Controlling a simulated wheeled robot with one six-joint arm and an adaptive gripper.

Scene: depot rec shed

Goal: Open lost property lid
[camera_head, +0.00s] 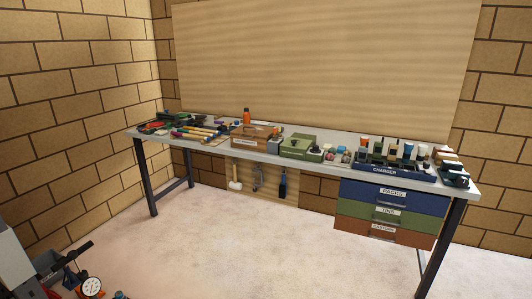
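A brown wooden box (247,141) with a pale label on its front stands near the middle of the workbench. A dark handle shows on its top, and its lid looks shut. A green box (300,147) stands just right of it, also looking shut. The label lettering is too small to read, so I cannot tell for sure which box is the lost property one. My gripper is not in view.
The grey workbench (320,143) is crowded: tools at left, an orange bottle (246,115) behind the brown box, a blue charger tray (392,171) at right. Drawers (390,212) hang below, shut. A gauge (91,287) stands at lower left. The floor before the bench is clear.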

